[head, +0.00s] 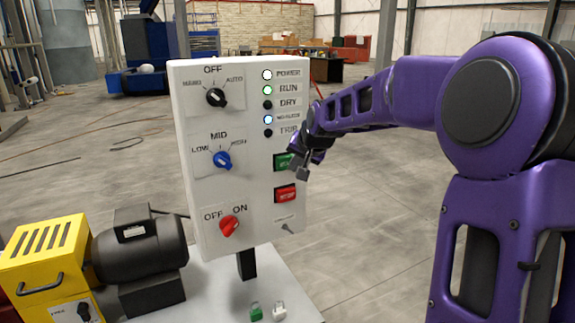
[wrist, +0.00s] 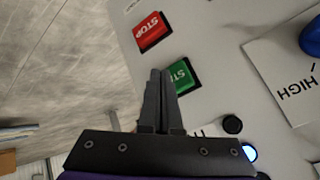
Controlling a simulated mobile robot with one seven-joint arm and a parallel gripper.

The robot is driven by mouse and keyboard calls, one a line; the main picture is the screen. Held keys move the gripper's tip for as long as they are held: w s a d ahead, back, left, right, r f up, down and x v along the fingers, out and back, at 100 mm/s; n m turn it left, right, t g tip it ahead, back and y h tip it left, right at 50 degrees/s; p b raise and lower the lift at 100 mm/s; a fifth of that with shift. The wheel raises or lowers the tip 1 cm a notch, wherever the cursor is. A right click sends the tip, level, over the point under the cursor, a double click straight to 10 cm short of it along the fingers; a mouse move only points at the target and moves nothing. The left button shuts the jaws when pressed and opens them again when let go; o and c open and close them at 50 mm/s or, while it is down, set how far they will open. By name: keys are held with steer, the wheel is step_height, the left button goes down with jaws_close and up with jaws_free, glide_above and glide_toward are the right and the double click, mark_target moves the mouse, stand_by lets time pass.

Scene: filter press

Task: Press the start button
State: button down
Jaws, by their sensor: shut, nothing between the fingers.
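The green start button (head: 281,161) sits on the right side of a white control panel (head: 240,185), just above the red STOP button (head: 285,194). My gripper (head: 302,173) is shut and empty, at the right edge of the green button and partly covering it. I cannot tell whether the fingertips touch the green button.
The panel has a black knob (head: 216,97), a blue knob (head: 222,160) and a red knob (head: 229,226). The POWER, RUN and a blue lamp (head: 268,119) are lit. A motor (head: 138,250) and yellow housing (head: 45,255) stand at lower left. The floor beyond is mostly clear.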

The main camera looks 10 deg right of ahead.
steer(key=shift+s+d, duration=0.1)
steer(key=shift+s, duration=0.1)
steer(key=s, duration=0.1)
steer(key=s+d, duration=0.1)
steer(key=s, duration=0.2)
steer(key=shift+s+d, duration=0.25)
steer(key=shift+s, duration=0.1)
steer(key=shift+f, duration=0.15)
stand_by(0.6)
